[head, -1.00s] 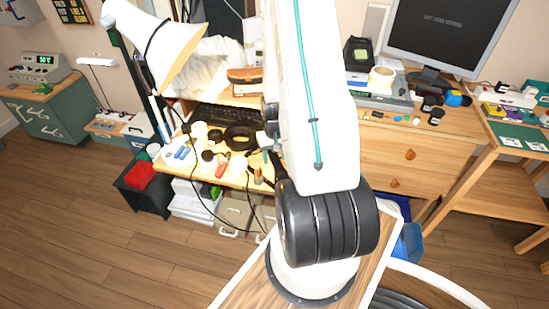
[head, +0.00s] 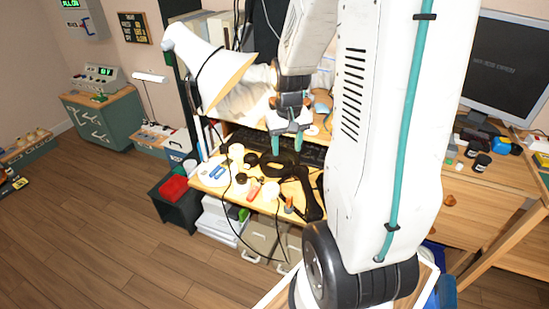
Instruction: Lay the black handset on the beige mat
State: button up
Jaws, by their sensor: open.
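My gripper (head: 287,143) is open, with its two teal fingertips pointing down over the cluttered desk. A black curved object (head: 280,161) lies on the desk just under the fingertips, and a longer black object (head: 309,192) lies to its right, near the desk's front edge. Either may be the black handset; they are too small and dark to tell. I cannot tell whether the fingertips touch anything, and nothing shows between them. I cannot make out the beige mat; part of the desk is behind my arm.
The yellow-lit desk (head: 225,190) holds a black keyboard (head: 253,139), small jars and tools. A white lamp (head: 207,66) leans over its left side, and a dark cable hangs in front. A monitor (head: 508,66) stands at the right. The wooden floor (head: 90,220) at left is clear.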

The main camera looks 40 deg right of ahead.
jog(key=s+a+r+n, duration=0.3)
jog(key=s+a+r, duration=0.2)
jog(key=a+r, duration=0.8)
jog(key=s+a+r+n, duration=0.2)
jog(key=s+a+r, duration=0.1)
jog(key=s+a, duration=0.5)
jog(key=shift+s+r+t, duration=0.2)
jog(key=shift+s+t, duration=0.2)
jog(key=shift+s, duration=0.55)
